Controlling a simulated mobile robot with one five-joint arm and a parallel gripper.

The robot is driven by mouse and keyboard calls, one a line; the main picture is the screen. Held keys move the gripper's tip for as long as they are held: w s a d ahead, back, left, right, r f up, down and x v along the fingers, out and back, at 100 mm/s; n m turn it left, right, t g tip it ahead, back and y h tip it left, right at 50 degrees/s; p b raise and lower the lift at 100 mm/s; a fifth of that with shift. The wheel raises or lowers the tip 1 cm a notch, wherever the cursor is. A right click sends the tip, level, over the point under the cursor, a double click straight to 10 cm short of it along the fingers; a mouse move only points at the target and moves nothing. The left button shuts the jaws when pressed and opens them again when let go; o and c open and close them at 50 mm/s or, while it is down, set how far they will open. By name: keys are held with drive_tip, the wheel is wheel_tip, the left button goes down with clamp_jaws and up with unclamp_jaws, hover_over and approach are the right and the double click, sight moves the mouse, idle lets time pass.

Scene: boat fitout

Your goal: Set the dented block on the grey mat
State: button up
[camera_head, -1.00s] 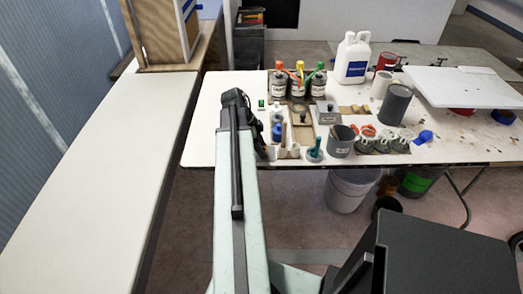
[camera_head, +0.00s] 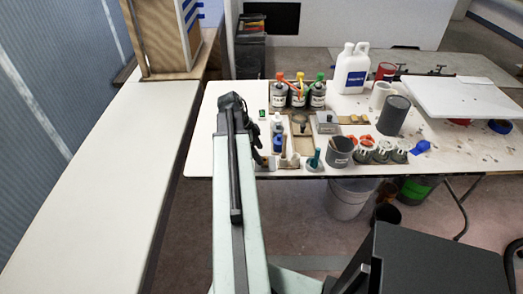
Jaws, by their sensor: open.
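I cannot pick out the dented block for certain. A grey block-like item with a dark knob (camera_head: 326,122) sits among the goods on the white work table (camera_head: 205,150). I cannot make out a grey mat for certain either. My gripper (camera_head: 259,154) is at the far end of my arm, by the table's front left part. It is small and dark, its jaws are mostly hidden by my wrist, and nothing shows clearly between them.
Bottles with coloured tops (camera_head: 298,97), a dark grey cup (camera_head: 340,152), several lidded jars (camera_head: 381,151), a grey can (camera_head: 394,115) and a white jug (camera_head: 352,68) crowd the table. A white board (camera_head: 465,97) lies right. A long counter (camera_head: 90,190) runs along the left, mostly bare.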

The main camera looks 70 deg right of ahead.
drive_tip(key=p+v, duration=0.6)
drive_tip(key=v, duration=0.2)
drive_tip(key=shift+r, duration=0.15)
drive_tip(key=w+a+f+n+t, duration=0.1)
drive_tip(key=w+a+n+t, duration=0.1)
drive_tip(key=w+a+n, duration=1.95)
drive_tip(key=a, duration=0.8)
drive_tip(key=w+a+n+t+y, duration=0.1)
drive_tip(key=w+a+n, duration=0.3)
drive_tip(key=a, duration=0.9)
drive_tip(key=w+a+n+t, duration=0.1)
drive_tip(key=w+a+n, duration=0.3)
drive_tip(key=a, duration=0.8)
drive_tip(key=shift+w+a+f+n+y, duration=0.25)
drive_tip(key=shift+w+f+n, duration=0.2)
drive_tip(key=shift+n, duration=0.7)
drive_tip(key=shift+s+d, duration=0.1)
